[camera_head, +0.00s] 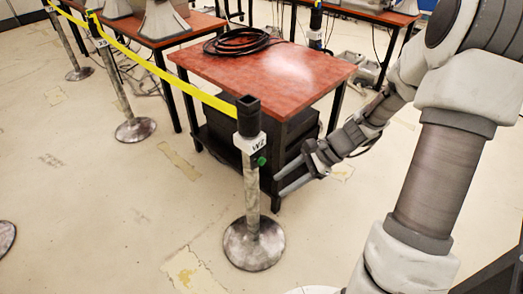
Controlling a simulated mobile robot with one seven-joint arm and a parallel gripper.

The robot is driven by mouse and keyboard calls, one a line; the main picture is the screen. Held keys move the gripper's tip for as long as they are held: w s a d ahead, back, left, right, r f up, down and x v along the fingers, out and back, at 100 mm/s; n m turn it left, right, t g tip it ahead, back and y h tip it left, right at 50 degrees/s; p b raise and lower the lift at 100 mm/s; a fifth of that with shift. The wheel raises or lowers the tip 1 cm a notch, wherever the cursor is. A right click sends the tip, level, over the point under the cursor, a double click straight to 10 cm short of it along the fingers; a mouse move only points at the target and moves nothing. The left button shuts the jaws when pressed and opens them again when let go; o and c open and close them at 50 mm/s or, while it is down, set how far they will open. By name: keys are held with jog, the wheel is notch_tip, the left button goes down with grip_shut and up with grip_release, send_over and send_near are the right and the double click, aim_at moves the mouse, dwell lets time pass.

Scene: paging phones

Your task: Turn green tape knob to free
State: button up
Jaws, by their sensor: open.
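A grey barrier post (253,198) labelled W2 stands upright in the middle of the head view on a round base. A small green knob (260,161) sits on the right side of its head, just below the label. Yellow tape (168,67) runs from the post's black top to the post marked X3 at the left. My gripper (281,183) is open and empty, a little below and to the right of the knob. Its fingers point left toward the post, and I see nothing between them. I cannot tell which way the knob is turned.
A red-topped table (262,70) with a coiled black cable (237,42) stands right behind the post, with dark equipment below it. Another post (118,90) stands farther left. More tables are at the back. The floor (100,220) at the front left is mostly clear.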

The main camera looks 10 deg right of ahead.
jog(key=w+d+f+m+t+y, duration=0.3)
jog(key=f+m+t+y, duration=0.1)
jog(key=f+m, duration=0.35)
jog(key=m+t+h, duration=0.2)
jog(key=m+t, duration=0.8)
jog(key=m, duration=0.4)
send_near(264, 163)
jog(key=b+x, duration=0.1)
jog(key=x, duration=0.8)
grip_shut()
